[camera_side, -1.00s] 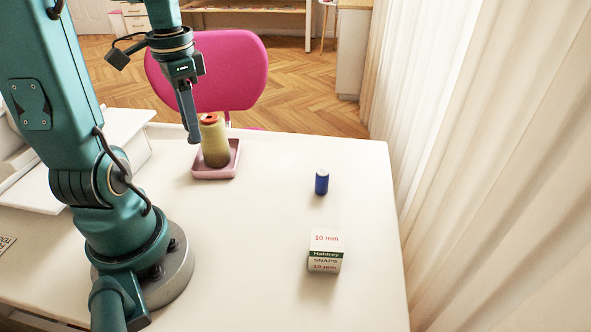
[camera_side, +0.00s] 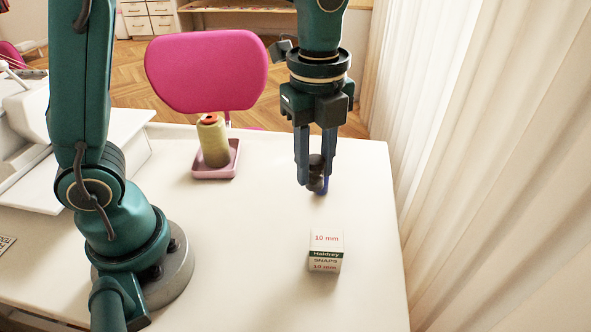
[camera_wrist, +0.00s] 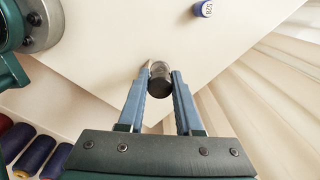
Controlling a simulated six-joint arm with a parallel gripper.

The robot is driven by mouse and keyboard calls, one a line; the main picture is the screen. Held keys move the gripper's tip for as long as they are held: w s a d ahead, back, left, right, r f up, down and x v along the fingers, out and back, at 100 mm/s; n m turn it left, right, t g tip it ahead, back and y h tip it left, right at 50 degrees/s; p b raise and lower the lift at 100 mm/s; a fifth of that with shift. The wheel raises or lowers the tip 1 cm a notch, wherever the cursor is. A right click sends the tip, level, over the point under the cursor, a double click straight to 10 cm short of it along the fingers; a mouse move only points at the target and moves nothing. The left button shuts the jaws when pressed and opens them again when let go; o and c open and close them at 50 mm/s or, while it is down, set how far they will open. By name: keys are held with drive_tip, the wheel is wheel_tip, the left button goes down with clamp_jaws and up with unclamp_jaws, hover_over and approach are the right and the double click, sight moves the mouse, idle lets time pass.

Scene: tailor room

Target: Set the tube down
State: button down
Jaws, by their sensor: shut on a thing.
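My gripper (camera_side: 316,180) hangs fingers-down over the right part of the white table. Its two fingers are shut on a small dark grey cylinder, which I take as the tube (camera_side: 315,162). The tube also shows between the fingertips in the wrist view (camera_wrist: 159,80), with a dark end facing that camera. Whether its far end touches the table I cannot tell. A small blue cylinder (camera_side: 322,190) overlaps the fingertips in the side view and is partly hidden. A blue cylinder with a white marked end (camera_wrist: 204,9) stands clear of the fingers in the wrist view.
A white snaps box (camera_side: 326,252) stands nearer the camera on the table (camera_side: 240,255). A pink tray (camera_side: 229,172) holds a tall yellowish thread cone (camera_side: 213,142). Several dark spools (camera_wrist: 35,155) lie at the wrist view's lower left. Curtains (camera_side: 490,180) hang along the right.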

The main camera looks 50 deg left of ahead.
drive_tip(key=d, duration=0.1)
drive_tip(key=s+d+m, duration=0.1)
drive_tip(key=d, duration=0.1)
drive_tip(key=s+d+m, duration=0.1)
drive_tip(key=d, duration=0.1)
drive_tip(key=shift+f, duration=0.4)
drive_tip(key=s+d+f, duration=0.1)
drive_tip(key=d+f, duration=0.1)
drive_tip(key=d, duration=0.1)
drive_tip(key=s+d+f, duration=0.1)
drive_tip(key=d+f, duration=0.1)
drive_tip(key=d, duration=0.2)
drive_tip(key=s+d+f, duration=0.2)
drive_tip(key=d, duration=0.1)
drive_tip(key=shift+d+f, duration=0.15)
drive_tip(key=shift+f, duration=2.25)
drive_tip(key=shift+f, duration=0.15)
drive_tip(key=c, duration=0.6)
unclamp_jaws()
drive_tip(key=shift+w, duration=0.1)
